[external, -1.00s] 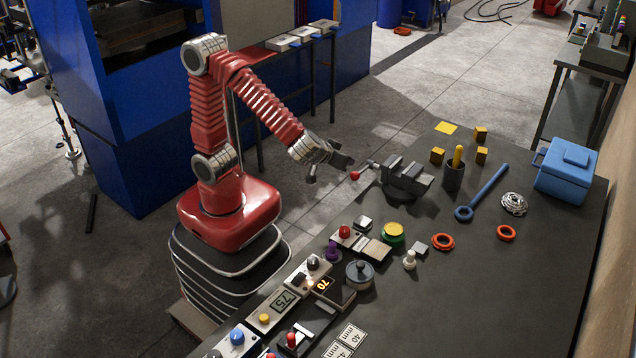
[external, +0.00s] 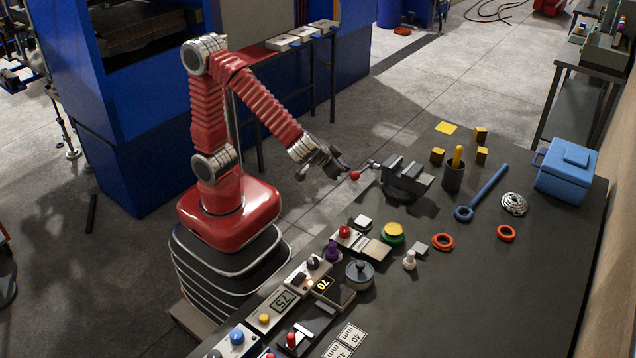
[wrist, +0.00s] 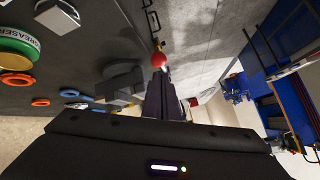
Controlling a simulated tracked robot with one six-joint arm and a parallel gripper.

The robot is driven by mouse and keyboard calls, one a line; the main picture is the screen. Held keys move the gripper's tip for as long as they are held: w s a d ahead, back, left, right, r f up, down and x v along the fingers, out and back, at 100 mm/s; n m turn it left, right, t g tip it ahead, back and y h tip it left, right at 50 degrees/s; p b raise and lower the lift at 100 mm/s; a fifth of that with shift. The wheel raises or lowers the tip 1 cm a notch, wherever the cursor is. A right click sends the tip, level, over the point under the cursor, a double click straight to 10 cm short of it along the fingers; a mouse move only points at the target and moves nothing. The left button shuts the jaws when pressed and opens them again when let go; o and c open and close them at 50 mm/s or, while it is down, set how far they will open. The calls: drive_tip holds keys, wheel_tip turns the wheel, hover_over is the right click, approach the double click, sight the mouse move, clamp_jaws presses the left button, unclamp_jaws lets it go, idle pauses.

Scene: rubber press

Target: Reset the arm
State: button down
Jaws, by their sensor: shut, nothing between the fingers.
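My red arm (external: 265,98) is bent at the elbow, with its forearm sloping down to the right. My gripper (external: 333,167) is at the table's left edge, just left of the vise's red-knobbed handle. It is shut and empty. In the wrist view the shut fingers (wrist: 161,97) point up the picture, and the red knob (wrist: 159,59) appears just beyond their tips. I cannot tell whether they touch. The vise (external: 405,180) stands on the table to the right of my gripper.
A blue press (external: 150,150) stands behind my arm.

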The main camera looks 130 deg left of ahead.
drive_tip(key=s+d+f+m+h, duration=0.3)
drive_tip(key=s+d+m+h, duration=0.25)
drive_tip(key=d+m, duration=0.45)
drive_tip(key=s+d+r+m+t+h, duration=0.2)
drive_tip(key=s+d+r+t+h, duration=0.2)
drive_tip(key=d, duration=0.7)
wheel_tip(320, 180, up, 3)
drive_tip(key=shift+s+f+t, duration=0.2)
drive_tip(key=shift+s+t, duration=0.4)
drive_tip(key=shift+s, duration=0.15)
drive_tip(key=c, duration=2.5)
unclamp_jaws()
